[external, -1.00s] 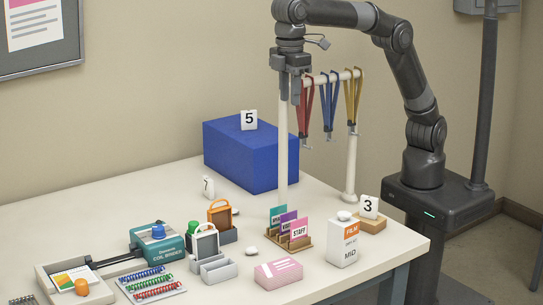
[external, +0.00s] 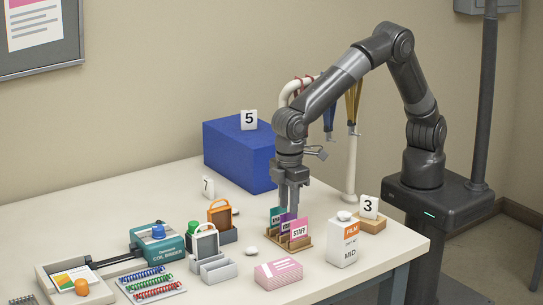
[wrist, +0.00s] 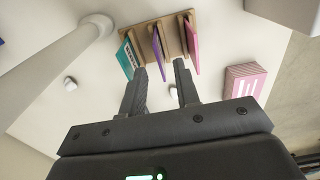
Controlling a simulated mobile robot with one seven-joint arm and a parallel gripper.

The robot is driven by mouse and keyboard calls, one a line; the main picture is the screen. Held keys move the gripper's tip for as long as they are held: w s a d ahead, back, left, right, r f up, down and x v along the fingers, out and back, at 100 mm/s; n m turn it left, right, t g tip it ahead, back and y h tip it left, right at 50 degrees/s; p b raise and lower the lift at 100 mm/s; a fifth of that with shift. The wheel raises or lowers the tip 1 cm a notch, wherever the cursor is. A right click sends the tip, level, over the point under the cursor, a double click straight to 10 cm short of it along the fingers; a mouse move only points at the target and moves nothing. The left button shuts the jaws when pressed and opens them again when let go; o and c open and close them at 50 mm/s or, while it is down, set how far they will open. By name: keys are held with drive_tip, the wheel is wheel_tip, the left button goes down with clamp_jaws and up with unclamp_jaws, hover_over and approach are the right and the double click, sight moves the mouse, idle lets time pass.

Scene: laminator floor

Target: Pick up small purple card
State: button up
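The small purple card (external: 286,219) stands upright in the middle of a small wooden rack (external: 281,243). A teal card (external: 276,213) stands behind it and a pink STAFF card (external: 299,231) in front. My gripper (external: 292,211) points down right at the rack, its fingertips close to the purple card's top. In the wrist view my gripper (wrist: 161,73) has its fingers apart, and a thin purple edge (wrist: 159,58) shows between and beyond the tips. I cannot tell whether a finger touches the card.
A white film carton (external: 344,243) and a block marked 3 (external: 370,207) stand right of the rack. A pink card stack (external: 278,273) lies in front. A white post of the lanyard stand rises behind. A blue box (external: 238,155) is farther back; grey holders (external: 218,268) stand left.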

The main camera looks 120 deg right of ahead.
sight(289, 221)
wheel_tip(289, 221, down, 6)
drive_tip(key=shift+r, duration=0.1)
idle(0.4)
clamp_jaws()
